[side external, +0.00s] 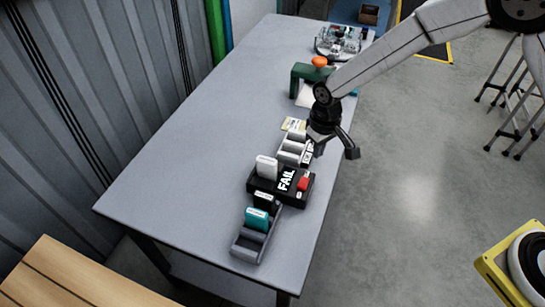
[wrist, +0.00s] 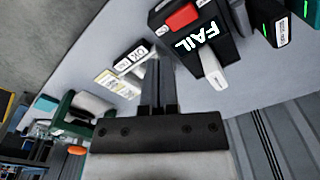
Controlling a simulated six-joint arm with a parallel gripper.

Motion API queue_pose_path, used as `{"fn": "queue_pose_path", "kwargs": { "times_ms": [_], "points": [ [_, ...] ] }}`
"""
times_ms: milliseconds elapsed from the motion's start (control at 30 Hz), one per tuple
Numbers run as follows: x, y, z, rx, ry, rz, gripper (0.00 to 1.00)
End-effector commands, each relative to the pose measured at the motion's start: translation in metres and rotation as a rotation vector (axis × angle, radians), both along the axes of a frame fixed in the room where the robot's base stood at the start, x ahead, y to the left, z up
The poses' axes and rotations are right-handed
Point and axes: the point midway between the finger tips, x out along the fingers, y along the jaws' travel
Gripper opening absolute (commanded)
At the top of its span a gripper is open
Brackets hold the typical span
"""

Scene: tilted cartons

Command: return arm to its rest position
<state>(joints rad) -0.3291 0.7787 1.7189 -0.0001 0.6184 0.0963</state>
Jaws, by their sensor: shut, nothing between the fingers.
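My gripper (side external: 319,150) hangs over the right part of the table, by the grey slotted rack (side external: 290,150). In the wrist view its two fingers (wrist: 158,66) are together with nothing between them. A black device (side external: 261,184) with a lit FAIL sign and a red button (side external: 303,184) stands nearer the table's front end. A white carton (side external: 266,167) stands upright in the device, and it also shows in the wrist view (wrist: 213,70). My gripper appears apart from the device.
A grey tray (side external: 247,246) holds a teal carton (side external: 257,218) and a black carton (side external: 264,201). A green frame (side external: 298,76) with an orange knob (side external: 319,61) stands farther back. The table's left half is clear. A corrugated wall runs along the left.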

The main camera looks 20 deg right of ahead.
Motion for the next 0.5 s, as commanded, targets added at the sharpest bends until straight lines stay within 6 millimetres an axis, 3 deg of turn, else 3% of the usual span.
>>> {"fn": "queue_pose_path", "kwargs": {
  "times_ms": [267,500],
  "points": [
    [-0.029,-0.051,0.044,0.014,-0.054,-0.064,0.0],
    [-0.067,-0.092,0.073,0.021,-0.103,-0.119,0.0]
  ]
}}
